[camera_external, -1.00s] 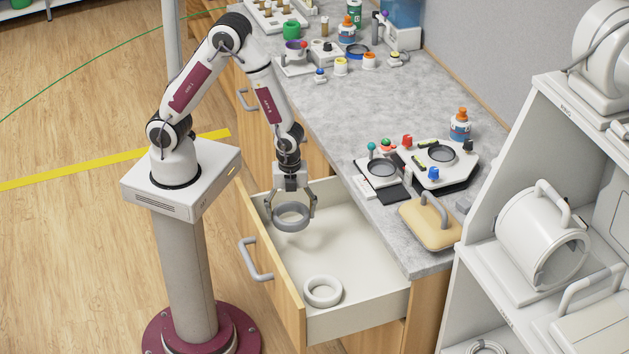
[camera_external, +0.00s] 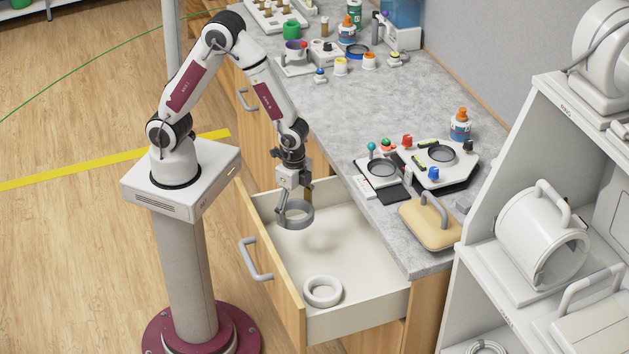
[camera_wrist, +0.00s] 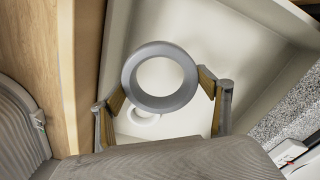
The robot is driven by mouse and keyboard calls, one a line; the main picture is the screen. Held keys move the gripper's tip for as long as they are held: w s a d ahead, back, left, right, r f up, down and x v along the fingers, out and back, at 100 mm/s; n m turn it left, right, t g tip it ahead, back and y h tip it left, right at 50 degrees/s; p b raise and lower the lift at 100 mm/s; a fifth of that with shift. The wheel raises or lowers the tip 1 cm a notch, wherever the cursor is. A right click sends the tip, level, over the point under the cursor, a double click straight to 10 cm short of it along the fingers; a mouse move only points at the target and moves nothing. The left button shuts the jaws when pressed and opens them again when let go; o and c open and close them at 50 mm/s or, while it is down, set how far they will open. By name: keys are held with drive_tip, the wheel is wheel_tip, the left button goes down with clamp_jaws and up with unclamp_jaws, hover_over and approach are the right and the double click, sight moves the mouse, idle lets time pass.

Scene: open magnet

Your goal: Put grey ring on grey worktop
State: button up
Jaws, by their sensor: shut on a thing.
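The grey ring (camera_external: 298,228) is held by my gripper (camera_external: 294,206) above the open drawer in the external view. In the wrist view the ring (camera_wrist: 132,83) lies between the two fingers of my gripper (camera_wrist: 160,85), whose pads touch its outer sides. The grey worktop (camera_external: 345,120), speckled like stone, runs behind and to the right of the drawer, with its front edge near the ring. A strip of the worktop also shows at the right of the wrist view (camera_wrist: 292,108).
The open drawer (camera_external: 372,287) holds a white ring (camera_external: 322,291) near its front. On the worktop stand a tan padded block (camera_external: 428,226) with a handle and white trays with dark discs (camera_external: 441,153). A bare stretch of worktop lies left of the trays. A shelf unit stands at right.

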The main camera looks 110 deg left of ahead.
drive_tip(key=w+d+r+n, duration=0.2)
drive_tip(key=w+r+n, duration=0.1)
drive_tip(key=shift+d+r, duration=0.15)
drive_tip(key=shift+d, duration=0.15)
drive_tip(key=shift+w+d+r, duration=0.15)
drive_tip(key=shift+d+r, duration=0.1)
drive_tip(key=shift+d, duration=0.15)
idle(1.2)
